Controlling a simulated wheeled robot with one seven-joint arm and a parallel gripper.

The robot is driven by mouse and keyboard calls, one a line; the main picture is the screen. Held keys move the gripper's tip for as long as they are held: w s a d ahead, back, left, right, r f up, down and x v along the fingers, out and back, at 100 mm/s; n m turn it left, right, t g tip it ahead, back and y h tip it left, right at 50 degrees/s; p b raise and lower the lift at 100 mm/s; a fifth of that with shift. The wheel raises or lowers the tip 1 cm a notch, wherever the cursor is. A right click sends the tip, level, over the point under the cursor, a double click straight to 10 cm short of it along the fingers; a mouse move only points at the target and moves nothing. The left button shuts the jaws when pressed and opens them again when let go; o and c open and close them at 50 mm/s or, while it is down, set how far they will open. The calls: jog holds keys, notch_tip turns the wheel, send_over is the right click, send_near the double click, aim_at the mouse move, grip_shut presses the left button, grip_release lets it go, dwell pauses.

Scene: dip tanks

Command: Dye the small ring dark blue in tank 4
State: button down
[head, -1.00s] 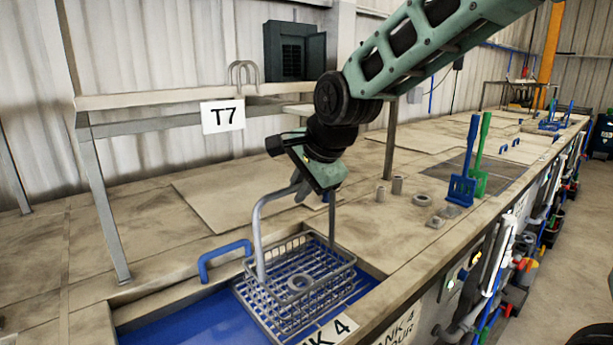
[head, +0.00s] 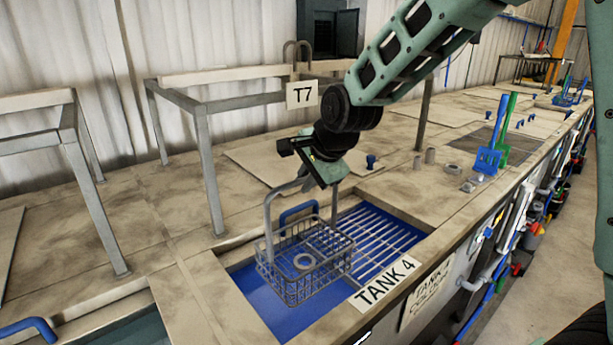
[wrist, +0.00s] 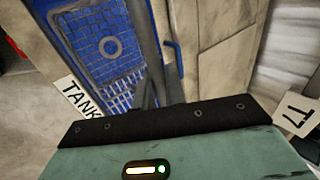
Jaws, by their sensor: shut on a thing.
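A wire basket (head: 322,279) with a tall handle hangs from my gripper (head: 311,180), which is shut on the handle. The small ring (head: 304,261) is grey and lies flat inside the basket; it also shows in the wrist view (wrist: 110,47). The basket is over the blue liquid of tank 4 (head: 262,300), near the tank's left part. I cannot tell whether its bottom touches the liquid. A ribbed grid (head: 378,238) shows to the right of the basket in the tank opening. The TANK 4 sign (head: 384,284) is at the tank's front edge.
A blue handle (head: 299,212) stands at the tank's back edge. Another tank opening is at lower left.

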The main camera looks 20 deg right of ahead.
aim_at(305, 263)
notch_tip(305, 263, down, 23)
jog(key=b, duration=1.8)
jog(key=shift+f, duration=0.1)
